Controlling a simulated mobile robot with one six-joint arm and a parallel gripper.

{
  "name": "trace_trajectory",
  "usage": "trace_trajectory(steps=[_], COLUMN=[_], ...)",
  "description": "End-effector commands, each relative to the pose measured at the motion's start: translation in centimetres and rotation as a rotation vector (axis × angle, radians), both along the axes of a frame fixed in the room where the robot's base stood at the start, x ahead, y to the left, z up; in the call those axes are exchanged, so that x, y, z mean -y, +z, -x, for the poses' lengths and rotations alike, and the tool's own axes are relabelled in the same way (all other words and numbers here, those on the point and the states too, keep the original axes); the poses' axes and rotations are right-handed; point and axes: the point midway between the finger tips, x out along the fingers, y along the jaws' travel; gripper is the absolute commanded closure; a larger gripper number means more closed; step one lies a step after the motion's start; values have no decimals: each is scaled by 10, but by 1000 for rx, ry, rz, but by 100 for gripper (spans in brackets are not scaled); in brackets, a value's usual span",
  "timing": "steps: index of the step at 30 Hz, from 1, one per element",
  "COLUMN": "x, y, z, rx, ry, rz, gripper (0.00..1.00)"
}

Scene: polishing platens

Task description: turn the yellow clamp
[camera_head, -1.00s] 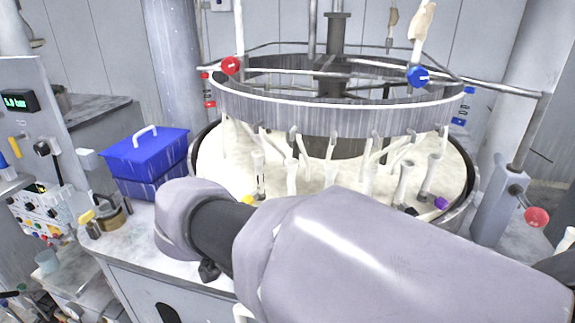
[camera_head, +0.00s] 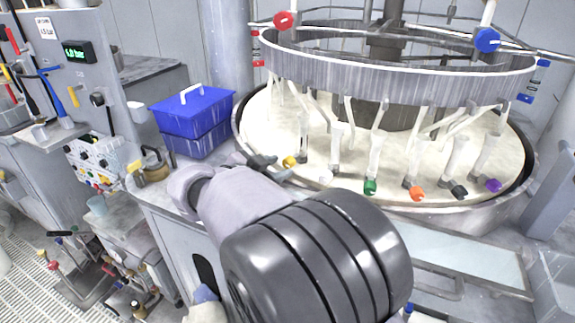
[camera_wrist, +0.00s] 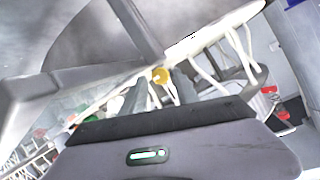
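The yellow clamp (camera_head: 290,161) sits low at the left front of the round platen (camera_head: 265,133), at the foot of one of the hanging arms. My gripper (camera_head: 272,167) is just left of the yellow clamp, its fingers pointing toward it. In the wrist view the yellow clamp (camera_wrist: 160,74) shows as a round knob ahead, between the two dark fingers. The fingers look apart, with nothing held. I cannot tell the exact gap between fingertips and clamp.
Green (camera_head: 370,187), orange (camera_head: 415,193), black (camera_head: 459,191) and purple (camera_head: 493,185) clamps line the platen's front edge. A metal ring (camera_head: 400,85) hangs above it. A blue box (camera_head: 193,115) and a brass object (camera_head: 154,168) stand on the bench to the left.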

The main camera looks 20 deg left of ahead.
Motion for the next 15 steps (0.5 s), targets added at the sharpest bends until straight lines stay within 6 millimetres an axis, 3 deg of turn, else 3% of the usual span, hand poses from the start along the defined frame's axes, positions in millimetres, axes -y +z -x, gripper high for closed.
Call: trace_trajectory(steps=[6, 14, 15], x=[4, 5, 5], y=[-7, -7, -7], z=[-18, -19, -19], rx=[0, 0, 0], ry=[0, 1, 1], rz=[0, 0, 0], gripper=[64, 64, 68])
